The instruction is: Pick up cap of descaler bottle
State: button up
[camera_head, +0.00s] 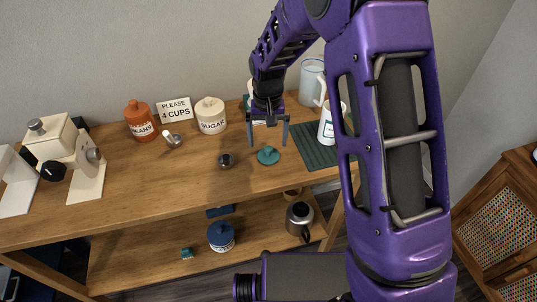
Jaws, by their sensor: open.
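My gripper (267,144) is open and points down over the cabinet's wooden top, its two fingers apart and nothing seen between them. A round teal lid-like piece (268,156) with a small knob lies on the wood just below the fingertips in the picture. I cannot tell for sure whether it is the descaler bottle's cap. A white container with a dark label (326,127) stands to the right, partly hidden by my arm; its label is too small to read. Another white item is partly hidden behind my gripper.
A small dark metal piece (225,161) lies left of the teal piece. The sugar jar (210,116), orange beans jar (140,121) and cup sign (175,110) stand farther left. A dark green ribbed mat (315,155) lies right. The lower shelf holds a blue jar (221,237) and steel pitcher (299,217).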

aim_at(268, 148)
notch_tip(268, 148, down, 5)
jog(key=shift+d+r, duration=0.1)
jog(key=shift+r, duration=0.05)
jog(key=shift+c, duration=0.2)
